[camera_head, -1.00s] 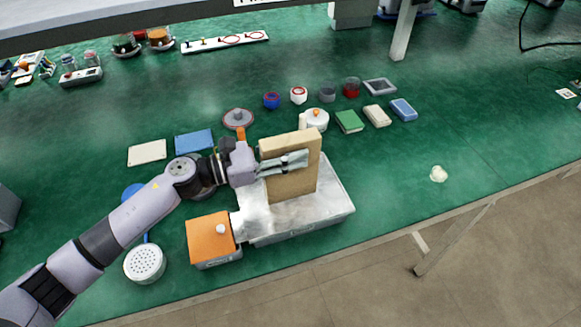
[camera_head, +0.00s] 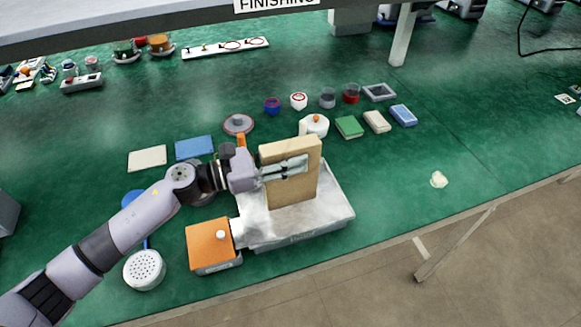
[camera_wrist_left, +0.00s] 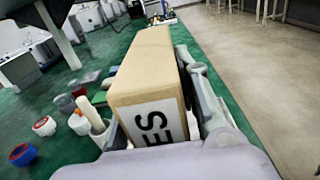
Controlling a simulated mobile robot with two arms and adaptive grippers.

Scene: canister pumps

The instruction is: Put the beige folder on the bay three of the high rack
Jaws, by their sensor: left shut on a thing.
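The beige folder (camera_head: 288,190) stands upright over the metal tray, held in my left gripper (camera_head: 286,168). In the left wrist view the folder (camera_wrist_left: 146,72) sits between the fingers, with a white label with black letters facing the camera. One grey finger (camera_wrist_left: 206,95) lies along its right side. In the head view I cannot tell whether its lower edge touches the tray floor. The high rack and its bay three are not clearly in view; a shelf edge (camera_head: 150,22) with a "FINISHING" sign (camera_head: 277,3) crosses the top of the head view. My right gripper is not in view.
The metal tray (camera_head: 335,211) sits near the bench's front edge, beside an orange-topped box (camera_head: 209,243). Behind the folder are a white lidded pot (camera_head: 314,126), a green block (camera_head: 349,127), a blue block (camera_head: 403,115) and cups.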

